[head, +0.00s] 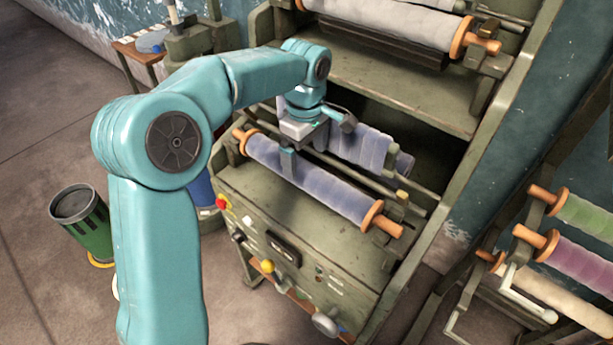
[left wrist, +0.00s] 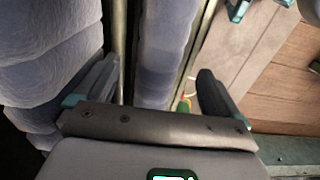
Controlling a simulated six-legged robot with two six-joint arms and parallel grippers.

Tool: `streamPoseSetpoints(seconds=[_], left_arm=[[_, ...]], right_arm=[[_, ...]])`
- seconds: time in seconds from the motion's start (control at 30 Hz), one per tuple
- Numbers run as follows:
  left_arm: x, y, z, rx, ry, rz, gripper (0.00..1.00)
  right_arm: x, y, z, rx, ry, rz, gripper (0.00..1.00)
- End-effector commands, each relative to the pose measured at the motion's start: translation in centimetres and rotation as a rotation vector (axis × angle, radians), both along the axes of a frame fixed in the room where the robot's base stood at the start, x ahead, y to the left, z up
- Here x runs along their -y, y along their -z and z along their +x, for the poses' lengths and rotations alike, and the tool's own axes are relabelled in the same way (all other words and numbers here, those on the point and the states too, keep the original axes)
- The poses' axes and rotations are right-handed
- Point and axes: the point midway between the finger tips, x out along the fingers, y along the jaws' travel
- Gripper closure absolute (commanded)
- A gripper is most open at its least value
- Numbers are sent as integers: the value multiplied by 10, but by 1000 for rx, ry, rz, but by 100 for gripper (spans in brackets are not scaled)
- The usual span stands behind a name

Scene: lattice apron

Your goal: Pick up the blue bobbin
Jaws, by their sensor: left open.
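The blue bobbin (head: 320,183), a blue-violet roll with orange end discs, lies slantwise across the front of the green machine. My left gripper (head: 318,142) is open above the machine's rolls, with one finger overlapping the bobbin's upper left part in the head view. In the left wrist view my fingers (left wrist: 155,72) are apart, with a blue-grey roll (left wrist: 160,35) between them in the picture. I cannot tell whether they touch it. The gripper hides part of the bobbin in the head view. My right gripper is not in view.
A paler, wider roll (head: 372,152) lies close behind the bobbin, with thin rods nearby. Another grey roll (head: 395,22) sits on the upper level. A rack with green (head: 588,216) and purple (head: 580,262) bobbins stands at right. A green bin (head: 82,225) stands on the floor at left.

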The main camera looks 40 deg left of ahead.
Motion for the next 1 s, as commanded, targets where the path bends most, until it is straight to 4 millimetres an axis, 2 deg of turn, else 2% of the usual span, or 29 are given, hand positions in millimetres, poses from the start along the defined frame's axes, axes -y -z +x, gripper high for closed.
streamPoseSetpoints(seconds=[0.17, 0.4, 0.5, 0.7, 0.73, 0.9, 0.97, 1.0], left_arm=[[0, 14, 1, -2, 1, 0, 4], [1, 51, 1, -2, 1, 0, 4], [1, 58, 2, -1, 1, 0, 4], [1, 59, 2, 0, 1, 0, 4], [1, 58, 2, 0, 1, 0, 7], [1, 58, 2, 0, 1, 0, 62], [1, 58, 2, 1, 1, 0, 81], [1, 57, 3, 3, 1, 0, 81]], right_arm=[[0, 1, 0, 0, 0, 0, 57], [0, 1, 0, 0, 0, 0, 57], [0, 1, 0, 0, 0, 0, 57], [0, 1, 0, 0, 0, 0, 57], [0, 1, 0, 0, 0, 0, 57], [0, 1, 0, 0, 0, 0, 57], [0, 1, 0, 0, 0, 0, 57], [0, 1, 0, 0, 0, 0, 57]])
